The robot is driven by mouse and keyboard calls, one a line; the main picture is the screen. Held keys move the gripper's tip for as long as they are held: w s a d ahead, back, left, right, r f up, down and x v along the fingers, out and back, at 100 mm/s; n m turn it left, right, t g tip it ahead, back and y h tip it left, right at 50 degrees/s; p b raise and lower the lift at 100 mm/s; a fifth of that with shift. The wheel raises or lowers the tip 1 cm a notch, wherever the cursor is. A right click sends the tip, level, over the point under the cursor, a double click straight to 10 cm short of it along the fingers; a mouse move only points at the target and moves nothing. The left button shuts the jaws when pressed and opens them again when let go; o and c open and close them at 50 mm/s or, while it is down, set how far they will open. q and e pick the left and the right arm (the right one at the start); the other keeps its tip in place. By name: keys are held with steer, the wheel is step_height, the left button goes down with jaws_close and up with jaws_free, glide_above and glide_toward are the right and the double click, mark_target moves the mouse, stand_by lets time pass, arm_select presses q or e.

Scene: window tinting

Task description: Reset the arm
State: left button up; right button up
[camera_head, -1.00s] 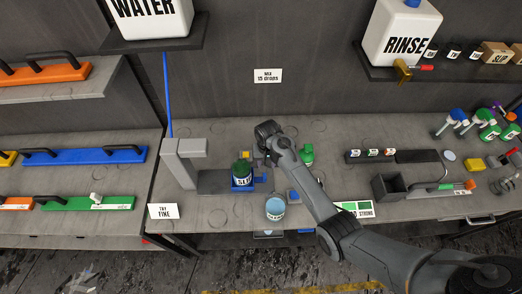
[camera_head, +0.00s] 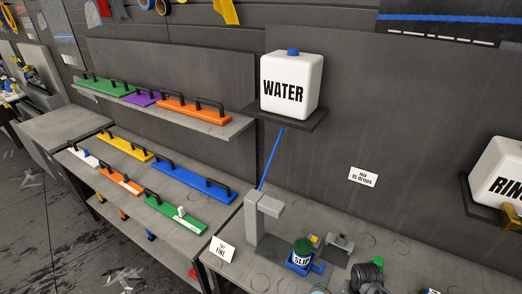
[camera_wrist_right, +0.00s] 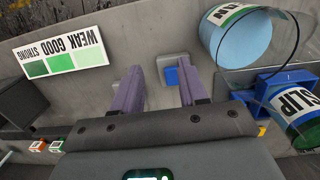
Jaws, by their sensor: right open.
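My right gripper (camera_wrist_right: 161,72) shows in the right wrist view with its two purple fingers apart. It is open, and nothing is held between the fingers. A small blue block on a grey pad (camera_wrist_right: 171,76) shows beyond the fingertips, near the right finger; I cannot tell the gap to it. Part of my right arm (camera_head: 368,276) shows at the bottom of the head view, and its fingers cannot be made out there. My left gripper is not in view.
A SLIP container (camera_wrist_right: 290,104) and a light blue cup (camera_wrist_right: 236,42) lie to the right of the fingers. A WEAK GOOD STRONG card (camera_wrist_right: 62,52) is at upper left. The WATER tank (camera_head: 290,85) stands on a shelf; coloured squeegee-like tools (camera_head: 195,184) rest on the left bench.

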steer(key=shift+g, duration=0.5)
steer(key=s+f, duration=0.1)
steer(key=s, duration=0.1)
steer(key=s+f, duration=0.2)
steer(key=shift+f, duration=0.1)
steer(key=s+a+n+h+p, duration=0.15)
steer(key=s+p, duration=0.25)
steer(key=s, duration=1.8)
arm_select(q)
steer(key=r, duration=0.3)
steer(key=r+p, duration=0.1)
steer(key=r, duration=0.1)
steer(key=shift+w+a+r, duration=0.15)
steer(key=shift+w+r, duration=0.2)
arm_select(e)
steer(key=a+r+n+t+y, duration=0.1)
steer(key=a+r+n+t, duration=0.1)
steer(key=r, duration=0.9)
steer(key=a+r+n+t, duration=0.3)
steer(key=a+r+n, duration=0.1)
steer(key=r, duration=0.7)
steer(key=shift+w+a+n+y, duration=0.25)
steer(key=shift+w+n+y, duration=0.1)
steer(key=shift+w, duration=0.1)
